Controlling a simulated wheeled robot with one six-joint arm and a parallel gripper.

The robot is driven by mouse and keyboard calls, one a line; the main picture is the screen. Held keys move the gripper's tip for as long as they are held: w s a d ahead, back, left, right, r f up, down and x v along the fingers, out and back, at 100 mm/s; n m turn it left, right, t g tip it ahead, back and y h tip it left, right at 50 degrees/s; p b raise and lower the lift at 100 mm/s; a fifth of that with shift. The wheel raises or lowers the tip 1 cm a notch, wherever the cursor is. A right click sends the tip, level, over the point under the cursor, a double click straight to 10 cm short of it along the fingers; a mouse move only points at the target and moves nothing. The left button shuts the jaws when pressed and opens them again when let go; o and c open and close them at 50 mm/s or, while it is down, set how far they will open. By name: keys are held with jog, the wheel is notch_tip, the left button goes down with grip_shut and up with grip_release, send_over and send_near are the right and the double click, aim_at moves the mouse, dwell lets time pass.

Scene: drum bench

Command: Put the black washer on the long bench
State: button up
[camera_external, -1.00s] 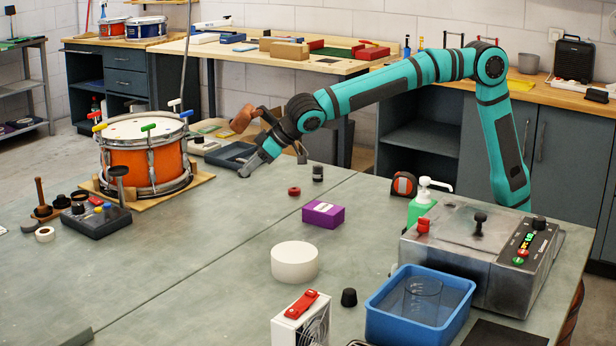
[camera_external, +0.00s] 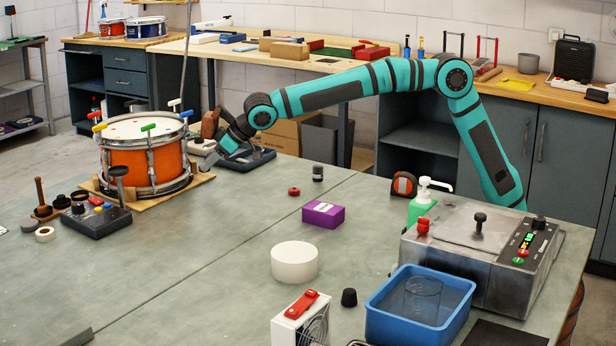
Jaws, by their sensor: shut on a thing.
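My gripper (camera_external: 210,160) points down and left beside the orange drum, low over the back edge of the grey-green table. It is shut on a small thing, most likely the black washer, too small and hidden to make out. No black washer shows clearly elsewhere. A red ring (camera_external: 294,191) lies on the grey-green table (camera_external: 190,235), with a small black cylinder (camera_external: 317,173) behind it. A wood-topped bench (camera_external: 285,63) stands behind, and another wood top (camera_external: 567,100) runs along the wall at right. Which one is the long bench I cannot tell.
The orange drum (camera_external: 148,160) on its board is close left of my gripper. A dark tray (camera_external: 245,158) lies just right of it. A purple box (camera_external: 323,214), a white cylinder (camera_external: 294,262) and a blue tub (camera_external: 388,325) stand further forward. The table's middle left is clear.

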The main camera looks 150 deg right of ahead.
jog(key=shift+f, duration=2.35)
jog(key=shift+d+f, duration=0.3)
jog(key=shift+d, duration=0.05)
jog(key=o, duration=1)
jog(key=shift+f, duration=0.15)
jog(key=shift+r, duration=0.25)
jog(key=v, duration=1.2)
jog(key=shift+f, duration=0.1)
